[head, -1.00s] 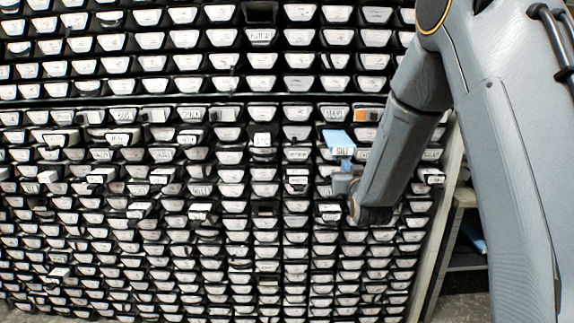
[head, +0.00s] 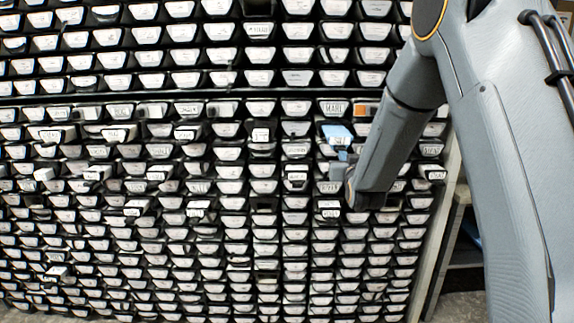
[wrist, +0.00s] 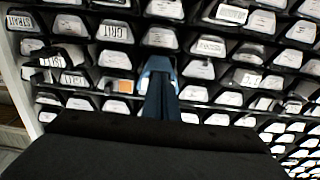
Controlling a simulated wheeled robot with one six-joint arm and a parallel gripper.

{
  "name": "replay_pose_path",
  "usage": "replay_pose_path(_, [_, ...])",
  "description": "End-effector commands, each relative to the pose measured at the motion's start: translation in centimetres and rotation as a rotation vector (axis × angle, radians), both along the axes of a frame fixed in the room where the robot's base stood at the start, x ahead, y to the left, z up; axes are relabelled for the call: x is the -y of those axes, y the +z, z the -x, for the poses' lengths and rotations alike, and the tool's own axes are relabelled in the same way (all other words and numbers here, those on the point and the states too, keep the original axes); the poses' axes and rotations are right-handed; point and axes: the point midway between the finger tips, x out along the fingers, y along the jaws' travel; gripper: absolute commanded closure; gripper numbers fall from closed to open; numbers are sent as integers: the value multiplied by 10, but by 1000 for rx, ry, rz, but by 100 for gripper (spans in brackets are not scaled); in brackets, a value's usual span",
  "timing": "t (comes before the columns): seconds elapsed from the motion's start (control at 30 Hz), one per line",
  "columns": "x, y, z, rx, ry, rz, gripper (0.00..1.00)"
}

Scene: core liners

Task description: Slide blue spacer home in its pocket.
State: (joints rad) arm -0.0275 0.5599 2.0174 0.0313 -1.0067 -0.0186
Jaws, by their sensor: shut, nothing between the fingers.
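The blue spacer (head: 338,130) is a light blue block in a pocket of the rack, right of centre in the head view. Its top shows and its pale front face still stands out a little from the rack. My gripper (head: 343,158) is just below and in front of that face, shut and empty. In the wrist view, my gripper's dark blue fingers (wrist: 160,80) are together and cover the middle of the spacer. Only light blue edges of the spacer (wrist: 146,70) show beside them. I cannot tell whether the fingertips touch it.
The rack of labelled white-fronted liners (head: 230,155) fills most of the head view, and several liners jut out. An orange-marked piece (head: 361,109) sits just above and right of the spacer; it also shows in the wrist view (wrist: 124,87). A shelf (head: 462,240) stands at the right.

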Motion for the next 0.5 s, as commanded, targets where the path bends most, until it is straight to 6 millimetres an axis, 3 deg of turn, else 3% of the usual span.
replay_pose_path(0.5, [0,0,-24,1,-1,0,100])
